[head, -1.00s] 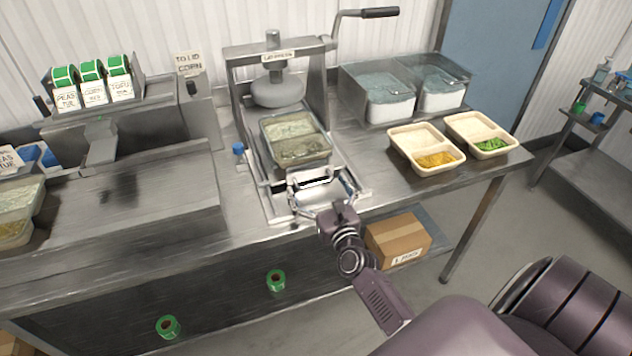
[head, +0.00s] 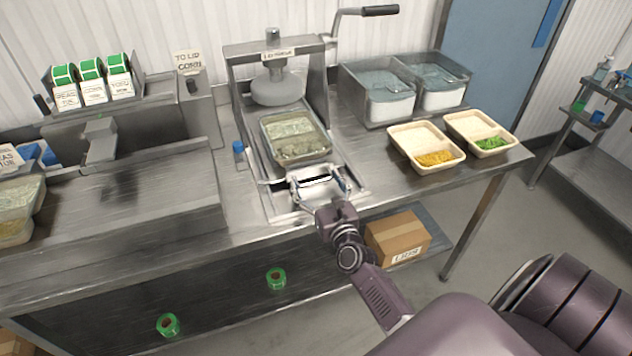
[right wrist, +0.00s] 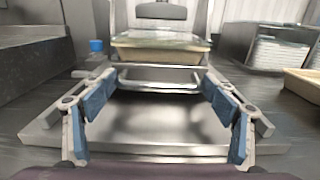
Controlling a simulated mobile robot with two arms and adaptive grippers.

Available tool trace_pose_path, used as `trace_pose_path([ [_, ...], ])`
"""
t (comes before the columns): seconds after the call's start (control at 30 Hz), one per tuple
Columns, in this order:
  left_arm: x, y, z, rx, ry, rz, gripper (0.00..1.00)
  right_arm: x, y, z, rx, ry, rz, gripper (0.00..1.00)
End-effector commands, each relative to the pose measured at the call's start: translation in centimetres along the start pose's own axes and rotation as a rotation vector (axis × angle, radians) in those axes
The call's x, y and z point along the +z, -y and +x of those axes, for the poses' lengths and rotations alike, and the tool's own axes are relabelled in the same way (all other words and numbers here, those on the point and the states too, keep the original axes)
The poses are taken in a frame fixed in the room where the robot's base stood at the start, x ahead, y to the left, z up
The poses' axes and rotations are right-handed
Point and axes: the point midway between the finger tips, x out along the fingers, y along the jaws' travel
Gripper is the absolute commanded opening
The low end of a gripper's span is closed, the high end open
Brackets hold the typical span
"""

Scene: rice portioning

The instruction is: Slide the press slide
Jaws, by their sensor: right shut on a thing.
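The lid press (head: 277,88) stands on the steel table with its round press head raised. Its press slide (head: 352,188) is a flat metal carriage at the front, and it also shows in the right wrist view (right wrist: 155,130). A lidded two-compartment tray (head: 296,140) sits on the slide, in front of and partly below the press head. My right gripper (head: 317,178) is at the slide's front end, shut on its handle bar (right wrist: 158,84). Its blue-padded fingers are spread at either side of the bar in the wrist view. My left gripper is out of view.
Two open trays with yellow corn (head: 435,158) and green peas (head: 492,143) stand at the right. Clear bins (head: 400,90) are behind them. A label holder (head: 92,85) and a sealed tray (head: 20,215) are at the left.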

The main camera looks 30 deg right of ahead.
Motion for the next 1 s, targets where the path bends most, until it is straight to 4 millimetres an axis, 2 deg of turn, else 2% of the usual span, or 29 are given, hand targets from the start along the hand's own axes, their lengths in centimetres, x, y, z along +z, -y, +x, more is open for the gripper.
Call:
trace_pose_path([
  [0.3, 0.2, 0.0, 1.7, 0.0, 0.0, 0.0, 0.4, -0.1, 0.1, 4.0, -0.002, 0.003, 0.0, 0.36],
  [0.67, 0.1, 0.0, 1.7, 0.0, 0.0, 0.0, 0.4, 0.0, 0.0, 4.5, 0.0, 0.0, -0.001, 0.36],
  [0.7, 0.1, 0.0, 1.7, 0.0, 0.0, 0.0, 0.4, 0.0, 0.0, 4.5, 0.0, 0.0, -0.001, 0.83],
  [0.83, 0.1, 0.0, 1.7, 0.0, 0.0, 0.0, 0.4, 0.0, 0.0, 4.5, 0.0, 0.0, 0.0, 0.97],
  [1.0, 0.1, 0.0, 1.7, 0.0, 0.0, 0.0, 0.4, 0.0, 0.0, 4.5, 0.0, 0.0, 0.0, 0.98],
])
